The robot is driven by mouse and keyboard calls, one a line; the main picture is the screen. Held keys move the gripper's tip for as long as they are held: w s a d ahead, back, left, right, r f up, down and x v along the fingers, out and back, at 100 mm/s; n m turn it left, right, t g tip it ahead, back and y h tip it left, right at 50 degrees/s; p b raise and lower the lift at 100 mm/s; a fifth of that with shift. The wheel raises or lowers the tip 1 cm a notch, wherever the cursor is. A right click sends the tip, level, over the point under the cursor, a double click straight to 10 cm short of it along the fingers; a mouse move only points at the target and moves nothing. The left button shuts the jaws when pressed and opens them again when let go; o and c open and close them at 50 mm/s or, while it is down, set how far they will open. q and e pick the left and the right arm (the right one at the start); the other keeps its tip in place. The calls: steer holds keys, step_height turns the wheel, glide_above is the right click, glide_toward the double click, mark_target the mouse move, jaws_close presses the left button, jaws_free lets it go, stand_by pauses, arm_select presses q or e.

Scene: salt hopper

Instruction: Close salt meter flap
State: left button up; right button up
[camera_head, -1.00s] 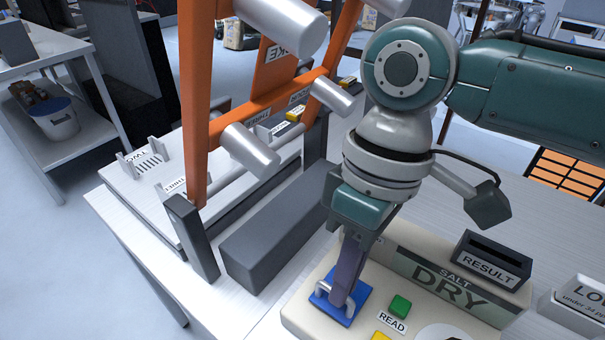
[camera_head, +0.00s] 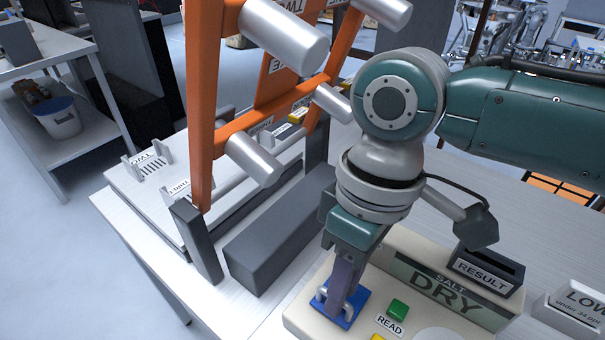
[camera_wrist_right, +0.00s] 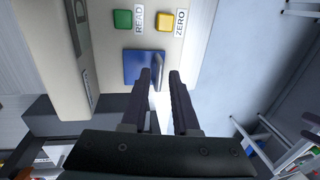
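The salt meter (camera_head: 303,316) is a cream box with a "SALT DRY" panel, standing on the white table. Its blue flap (camera_head: 350,308) looks flat against the meter's top face. A silver bar handle (camera_head: 320,295) stands up from the flap. In the right wrist view the blue flap (camera_wrist_right: 134,66) and handle (camera_wrist_right: 159,60) show beside the buttons. My right gripper (camera_head: 337,303) is at the flap, fingers pointing down. The wrist view shows its fingers (camera_wrist_right: 161,76) apart, with the handle between them, close to the left finger. My left gripper is out of view.
A green READ button (camera_head: 397,307) and a yellow ZERO button (camera_wrist_right: 180,18) are near the flap. The RESULT holder (camera_head: 488,268) stands behind the meter. A long grey block (camera_head: 275,240) and an orange frame (camera_head: 201,120) stand to the left, close to my right arm.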

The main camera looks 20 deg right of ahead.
steer(key=shift+o, duration=0.7)
step_height(320, 180, up, 10)
steer(key=w+d, duration=0.1)
steer(key=shift+d+p, duration=0.25)
steer(key=shift+p, duration=0.05)
steer(key=shift+f, duration=0.1)
